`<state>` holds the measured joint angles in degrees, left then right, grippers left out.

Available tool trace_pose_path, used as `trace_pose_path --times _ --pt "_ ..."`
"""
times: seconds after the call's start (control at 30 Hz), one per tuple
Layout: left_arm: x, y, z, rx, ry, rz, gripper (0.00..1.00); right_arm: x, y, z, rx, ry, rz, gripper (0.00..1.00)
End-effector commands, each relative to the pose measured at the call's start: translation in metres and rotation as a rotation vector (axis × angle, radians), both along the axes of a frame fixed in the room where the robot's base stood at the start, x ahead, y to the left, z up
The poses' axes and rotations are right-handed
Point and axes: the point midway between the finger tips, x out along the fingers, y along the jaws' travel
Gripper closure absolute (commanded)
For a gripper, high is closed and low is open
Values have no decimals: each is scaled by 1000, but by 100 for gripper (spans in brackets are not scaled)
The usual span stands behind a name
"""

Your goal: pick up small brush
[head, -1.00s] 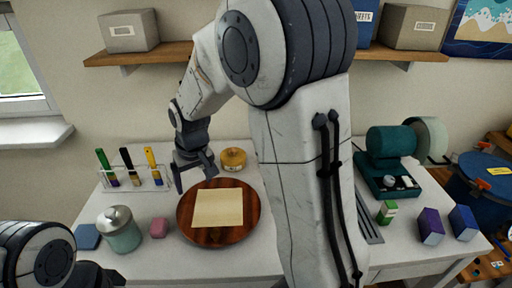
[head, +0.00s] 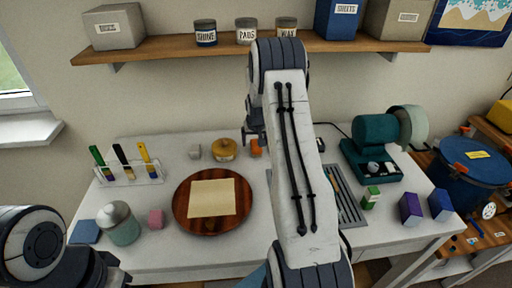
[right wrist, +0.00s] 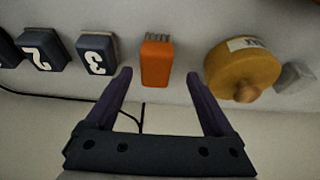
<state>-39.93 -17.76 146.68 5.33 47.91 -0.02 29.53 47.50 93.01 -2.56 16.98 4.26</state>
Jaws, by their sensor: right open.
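A small orange block with grey bristle-like tips (right wrist: 157,62), which looks like a small brush, lies on the white table; it also shows in the head view (head: 256,149). My right gripper (right wrist: 160,78) is open, with its fingertips apart on either side of the orange piece's near end and nothing held. In the head view the right gripper (head: 254,132) is partly hidden by its arm. Green-, black- and yellow-handled brushes (head: 122,158) stand in a clear rack (head: 132,176) at the left. My left gripper (head: 104,272) is at the lower left, its jaws unclear.
A yellow round pot (right wrist: 243,70) and a small grey block (right wrist: 294,77) sit right of the orange piece in the wrist view. Dark numbered blocks (right wrist: 97,53) sit left. A wooden round tray (head: 184,218) holds a cream sheet (head: 213,197). A shelf (head: 170,52) runs above.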

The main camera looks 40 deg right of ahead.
Motion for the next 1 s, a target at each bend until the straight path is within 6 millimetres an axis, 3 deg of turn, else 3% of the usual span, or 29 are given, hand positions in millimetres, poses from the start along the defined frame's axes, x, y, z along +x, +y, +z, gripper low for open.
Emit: trace_pose_path --times 0.13,0.3,0.6,0.67,0.83,1.0 --pt "0 0 15 0 0 0 50 2 -8 -17 2 5 0 12" --pt "0 0 20 0 0 1 50 9 -12 -36 1 2 1 12" --pt "0 0 19 0 0 1 50 11 -14 -41 0 0 0 12" --pt "0 0 19 0 0 1 50 10 -14 -41 -1 0 0 32" --pt "0 0 19 0 0 1 50 10 -14 -41 0 0 0 97" --pt "0 0 19 0 0 1 50 11 -14 -41 0 0 0 100"
